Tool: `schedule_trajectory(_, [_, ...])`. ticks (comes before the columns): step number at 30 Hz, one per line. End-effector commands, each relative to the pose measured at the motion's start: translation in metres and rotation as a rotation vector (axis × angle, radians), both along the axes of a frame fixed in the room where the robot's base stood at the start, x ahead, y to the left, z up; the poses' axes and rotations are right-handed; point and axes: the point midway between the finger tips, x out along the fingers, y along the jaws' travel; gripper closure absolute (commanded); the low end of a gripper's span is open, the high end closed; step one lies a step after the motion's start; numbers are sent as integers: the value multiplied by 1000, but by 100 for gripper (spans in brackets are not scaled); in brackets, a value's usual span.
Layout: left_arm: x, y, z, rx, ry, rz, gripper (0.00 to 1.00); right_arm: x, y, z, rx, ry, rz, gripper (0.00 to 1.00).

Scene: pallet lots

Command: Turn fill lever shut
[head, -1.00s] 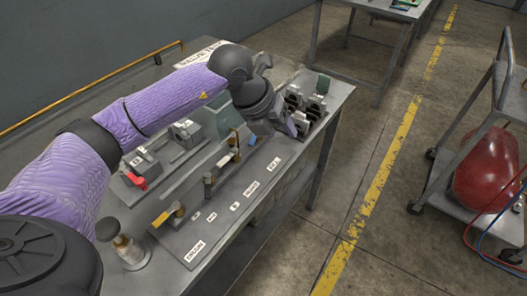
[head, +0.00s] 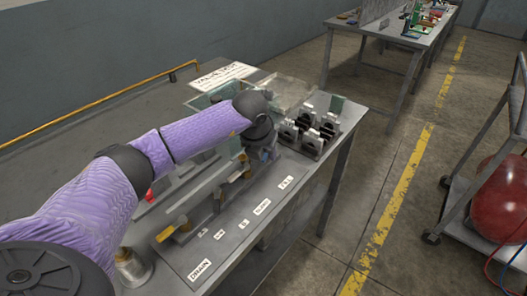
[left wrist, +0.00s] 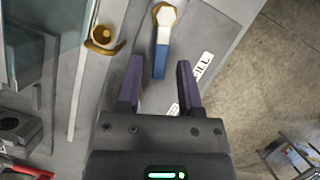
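The fill lever (left wrist: 160,58), with a blue end, a white band and a pale hex nut at its pivot, shows in the left wrist view near the FILL label (left wrist: 203,67). My left gripper (left wrist: 159,64) is open, with one dark purple finger on each side of the blue end in the picture. I cannot tell whether either finger touches it. In the head view my left gripper (head: 266,155) is over the far end of the labelled valve panel (head: 228,232), and my wrist hides most of the lever. My right gripper is not in view.
A yellow-handled lever (head: 171,229) stands at the DRAIN end, with brown-handled levers between. A brass fitting (left wrist: 103,39) is left of the fill lever. Dark clamp blocks (head: 311,132) stand beyond my gripper. A cart with a red tank (head: 497,197) is at right.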

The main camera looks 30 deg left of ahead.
Motion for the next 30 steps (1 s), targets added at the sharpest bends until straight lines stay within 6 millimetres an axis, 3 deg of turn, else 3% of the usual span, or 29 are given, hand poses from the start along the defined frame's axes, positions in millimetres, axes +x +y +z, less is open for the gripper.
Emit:
schedule_trajectory(1, [0,0,0,0,0,0,66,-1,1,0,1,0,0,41])
schedule_trajectory(6, [0,0,0,0,0,0,100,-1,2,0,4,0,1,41])
schedule_trajectory(14, [0,1,0,0,1,-15,100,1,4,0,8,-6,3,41])
schedule_trajectory(22, [-1,15,0,-3,1,-287,100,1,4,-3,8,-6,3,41])
schedule_trajectory(30, [-1,16,0,-1,-1,-329,100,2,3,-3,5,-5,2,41])
